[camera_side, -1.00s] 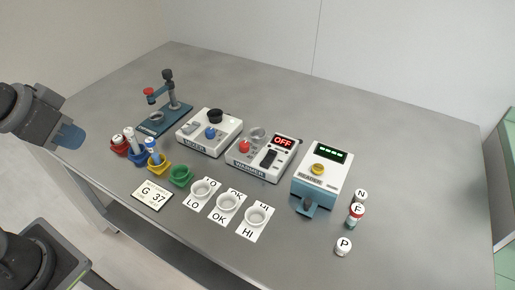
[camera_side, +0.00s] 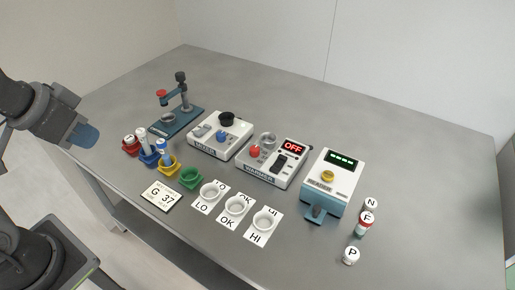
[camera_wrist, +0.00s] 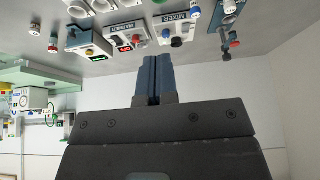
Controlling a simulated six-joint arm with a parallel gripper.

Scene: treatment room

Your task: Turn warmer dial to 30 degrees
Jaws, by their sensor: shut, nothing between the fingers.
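The warmer (camera_side: 265,178) is a white box in the middle of the table, labelled WARMER on its front. It has a red knob (camera_side: 254,152), a dark slot-like switch (camera_side: 280,163), a round clear well (camera_side: 268,139) and a display (camera_side: 293,147) reading OFF in red. The warmer also shows upside down in the wrist view (camera_wrist: 127,27). I cannot read any dial marking. My gripper (camera_side: 88,136) is at the left, above and away from the table devices, touching nothing. In the wrist view its blue fingers (camera_wrist: 153,62) are together and empty.
The mixer (camera_side: 220,146) stands left of the warmer, the reader (camera_side: 331,185) right. A stand (camera_side: 183,100) is at the back left. Coloured cups (camera_side: 190,178) and LO, OK, HI cards (camera_side: 262,227) lie in front. Capped vials (camera_side: 351,255) stand at the right. The table's back is clear.

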